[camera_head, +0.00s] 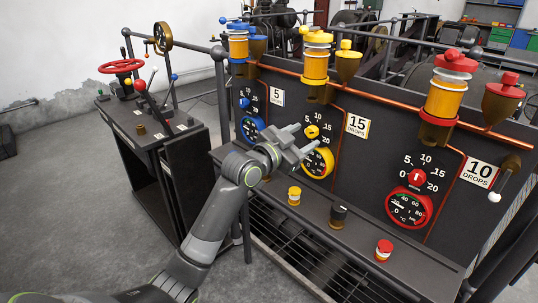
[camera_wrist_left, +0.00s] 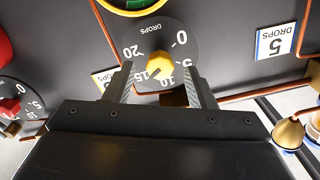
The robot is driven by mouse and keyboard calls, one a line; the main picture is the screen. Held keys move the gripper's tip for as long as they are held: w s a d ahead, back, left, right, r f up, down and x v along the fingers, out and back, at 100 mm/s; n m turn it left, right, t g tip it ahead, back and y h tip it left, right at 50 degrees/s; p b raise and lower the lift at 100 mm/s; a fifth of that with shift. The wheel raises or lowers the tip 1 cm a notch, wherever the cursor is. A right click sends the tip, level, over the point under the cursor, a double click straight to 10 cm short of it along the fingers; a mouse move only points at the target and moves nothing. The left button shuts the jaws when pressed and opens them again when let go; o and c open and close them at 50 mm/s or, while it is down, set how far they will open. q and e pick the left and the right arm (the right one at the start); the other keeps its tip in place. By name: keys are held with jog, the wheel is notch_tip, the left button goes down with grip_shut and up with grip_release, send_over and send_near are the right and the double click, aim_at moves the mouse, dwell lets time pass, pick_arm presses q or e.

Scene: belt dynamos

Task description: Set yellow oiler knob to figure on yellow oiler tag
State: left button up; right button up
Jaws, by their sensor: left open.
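The yellow oiler knob (camera_head: 312,131) sits on a dark dial plate on the panel, above a yellow-rimmed gauge (camera_head: 317,162). In the left wrist view the yellow knob (camera_wrist_left: 158,65) shows upside down, with its dark mark toward the 15 side of the dial. The yellow oiler tag (camera_head: 357,125) reads 15 DROPS; part of it (camera_wrist_left: 103,79) shows beside a finger in the wrist view. My left gripper (camera_head: 305,138) is open, its fingers either side of the knob in the wrist view; contact cannot be told. My right gripper is out of view.
The blue knob (camera_head: 245,103) with a 5 tag (camera_head: 278,97) is to the left. The red knob (camera_head: 416,178) with a 10 tag (camera_head: 480,172) is to the right. Copper pipes run along the panel. Buttons (camera_head: 294,196) stand on the ledge below.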

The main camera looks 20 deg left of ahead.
pick_arm(q)
jog(key=v, duration=1.5)
